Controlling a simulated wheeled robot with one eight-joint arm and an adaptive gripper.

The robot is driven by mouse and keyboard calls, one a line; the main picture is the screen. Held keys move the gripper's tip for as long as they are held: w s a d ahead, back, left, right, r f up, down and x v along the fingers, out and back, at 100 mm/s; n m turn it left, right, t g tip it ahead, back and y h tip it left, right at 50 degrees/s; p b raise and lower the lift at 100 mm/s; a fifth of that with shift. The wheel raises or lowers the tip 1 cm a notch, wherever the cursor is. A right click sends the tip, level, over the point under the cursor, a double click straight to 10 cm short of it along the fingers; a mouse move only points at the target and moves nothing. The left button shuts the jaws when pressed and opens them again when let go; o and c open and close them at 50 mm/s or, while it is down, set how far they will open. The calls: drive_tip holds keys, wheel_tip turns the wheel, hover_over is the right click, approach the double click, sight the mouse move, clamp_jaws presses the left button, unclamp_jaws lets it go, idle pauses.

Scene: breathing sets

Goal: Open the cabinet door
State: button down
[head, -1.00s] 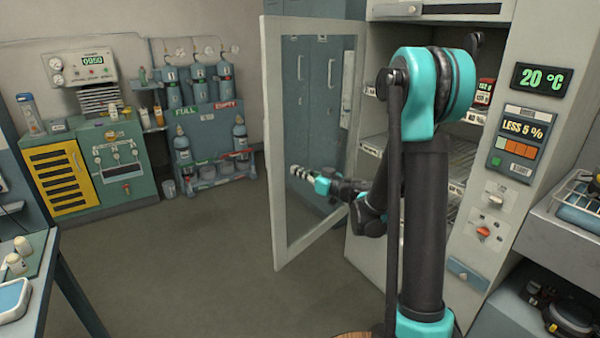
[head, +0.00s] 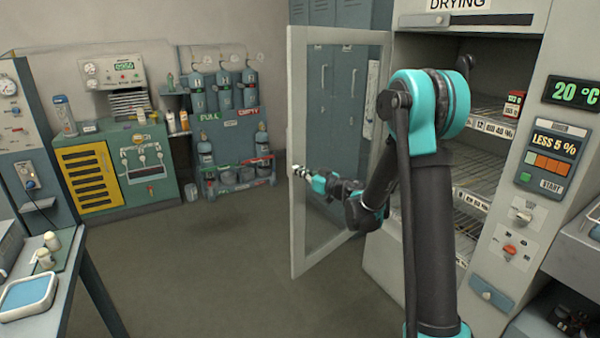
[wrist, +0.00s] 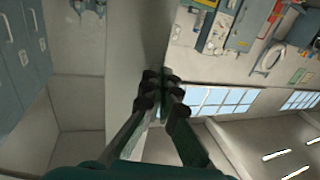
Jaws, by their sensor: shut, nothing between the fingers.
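The cabinet is the tall pale drying cabinet (head: 522,165) on the right. Its glass-paned door (head: 299,240) stands wide open, swung out to the left, and the wire shelves (head: 475,185) inside show. My gripper (head: 298,170) is at the door's free edge in the head view, about mid-height, on the inner side. Whether it touches the frame I cannot tell. In the wrist view the fingertips of my gripper (wrist: 160,85) are together with nothing between them. My arm hides part of the cabinet opening.
A green bench with a yellow vented panel (head: 88,178) and a rack of gas bottles (head: 228,135) stand along the back wall. A table (head: 75,285) is at the front left. Blue lockers (head: 330,105) stand behind the door. The floor between is clear.

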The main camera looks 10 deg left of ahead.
drive_tip(key=shift+a, duration=0.1)
drive_tip(key=w+a+m+t+h, duration=0.3)
drive_tip(key=w+a, duration=1.3)
drive_tip(key=w, duration=0.1)
drive_tip(key=shift+w+a, duration=0.35)
drive_tip(key=shift+w, duration=0.05)
drive_tip(key=shift+s, duration=0.1)
